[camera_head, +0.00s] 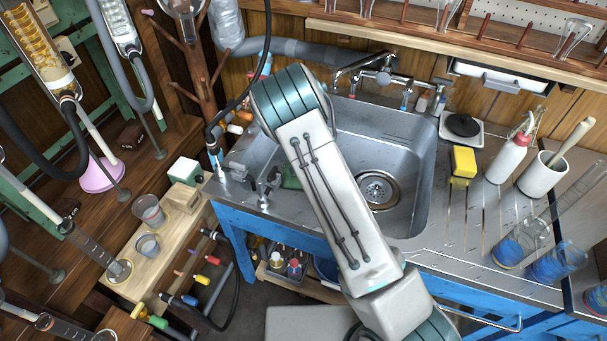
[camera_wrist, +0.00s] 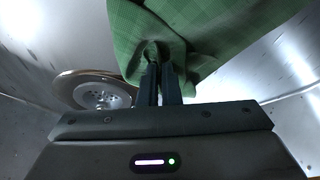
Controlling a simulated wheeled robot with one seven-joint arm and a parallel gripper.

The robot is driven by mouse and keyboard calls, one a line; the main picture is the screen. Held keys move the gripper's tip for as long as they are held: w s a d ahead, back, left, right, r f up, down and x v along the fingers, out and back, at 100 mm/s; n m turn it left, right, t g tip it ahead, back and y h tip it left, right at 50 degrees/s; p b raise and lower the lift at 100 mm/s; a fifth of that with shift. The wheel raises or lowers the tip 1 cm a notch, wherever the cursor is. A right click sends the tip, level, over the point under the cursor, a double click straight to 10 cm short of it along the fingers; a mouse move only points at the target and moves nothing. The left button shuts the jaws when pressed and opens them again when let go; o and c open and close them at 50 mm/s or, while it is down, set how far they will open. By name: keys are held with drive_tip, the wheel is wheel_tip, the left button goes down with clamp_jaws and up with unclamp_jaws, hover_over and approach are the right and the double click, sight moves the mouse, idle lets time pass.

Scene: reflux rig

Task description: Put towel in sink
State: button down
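The towel is green with a faint check. In the wrist view the towel (camera_wrist: 205,35) hangs bunched at my fingertips. My gripper (camera_wrist: 160,70) has its two fingers close together on a fold of it. A small green patch of the towel (camera_head: 290,178) shows in the head view, left of my arm. The steel sink (camera_head: 415,140) has a round drain (camera_head: 377,190), and the drain also shows left of my fingers in the wrist view (camera_wrist: 103,94). Sink metal surrounds the towel in the wrist view. My arm hides the gripper and most of the towel in the head view.
A faucet (camera_head: 383,75) stands behind the basin. Small taps (camera_head: 262,190) stand at its left edge. A yellow sponge (camera_head: 463,162), a white bottle (camera_head: 507,158), a white mortar (camera_head: 543,175) and blue-filled beakers (camera_head: 557,262) crowd the right counter. The basin's right part is clear.

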drive_tip(key=shift+s+d+f, duration=0.2)
drive_tip(key=shift+d+f, duration=0.35)
drive_tip(key=shift+d, duration=0.05)
drive_tip(key=c, duration=1.2)
unclamp_jaws()
drive_tip(key=s+d+r+p, duration=0.1)
drive_tip(key=d+r+p, duration=0.3)
drive_tip(key=r, duration=0.6)
drive_tip(key=shift+s+p, duration=0.25)
drive_tip(key=shift+p, duration=0.2)
drive_tip(key=shift+a, duration=0.1)
